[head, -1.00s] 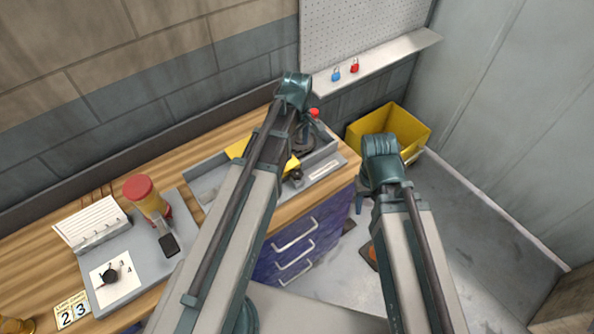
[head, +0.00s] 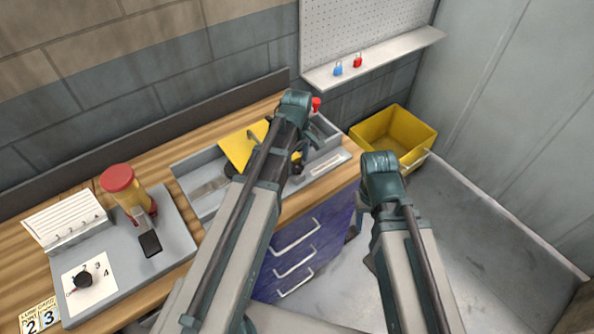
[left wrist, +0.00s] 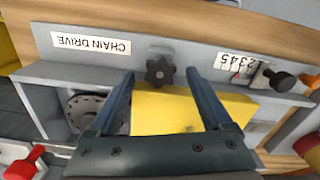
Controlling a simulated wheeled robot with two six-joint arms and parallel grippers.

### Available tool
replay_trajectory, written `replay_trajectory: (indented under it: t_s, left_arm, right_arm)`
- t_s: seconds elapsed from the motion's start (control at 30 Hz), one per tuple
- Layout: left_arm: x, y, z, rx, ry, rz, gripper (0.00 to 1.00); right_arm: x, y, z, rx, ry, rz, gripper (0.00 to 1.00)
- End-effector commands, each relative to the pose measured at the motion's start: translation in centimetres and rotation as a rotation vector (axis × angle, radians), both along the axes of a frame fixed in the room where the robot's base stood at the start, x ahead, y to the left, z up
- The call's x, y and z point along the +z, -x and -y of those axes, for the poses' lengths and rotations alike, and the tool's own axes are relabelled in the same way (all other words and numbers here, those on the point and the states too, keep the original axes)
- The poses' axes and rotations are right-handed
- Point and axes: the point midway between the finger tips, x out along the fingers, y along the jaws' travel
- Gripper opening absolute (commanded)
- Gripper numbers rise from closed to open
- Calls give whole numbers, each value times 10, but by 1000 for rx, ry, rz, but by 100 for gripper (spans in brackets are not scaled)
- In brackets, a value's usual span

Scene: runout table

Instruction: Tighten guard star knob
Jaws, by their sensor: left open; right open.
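The black star knob (left wrist: 160,71) sits on the grey front wall of the chain drive tray, in front of the yellow guard (left wrist: 172,112). In the left wrist view my left gripper (left wrist: 161,76) is open. Its two blue fingers lie on either side of the knob with a gap on each side; I cannot tell how high they are above it.
A dark knob (left wrist: 281,81) is beside a number scale (left wrist: 242,64). A yellow bin (head: 415,150) is on the floor at right. Two padlocks (head: 357,61) are on the shelf.

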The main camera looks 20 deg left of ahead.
Motion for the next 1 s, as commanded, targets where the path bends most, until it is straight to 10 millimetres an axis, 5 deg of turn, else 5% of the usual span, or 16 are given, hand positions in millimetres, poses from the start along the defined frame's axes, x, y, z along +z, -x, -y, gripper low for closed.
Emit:
replay_trajectory:
  t_s: [0.37, 0.83, 1.0]
  left_arm:
    - [-9, 0, 0, 0, 0, 0, 83]
    - [-9, 0, 0, 0, 0, 0, 2]
    - [-9, 0, 0, -9, 0, 0, 0]
  right_arm:
    - [-9, 0, 0, -1, 0, 0, 50]
    - [-9, 0, 0, -1, 0, 0, 50]
    - [-9, 0, 0, -1, 0, 0, 50]
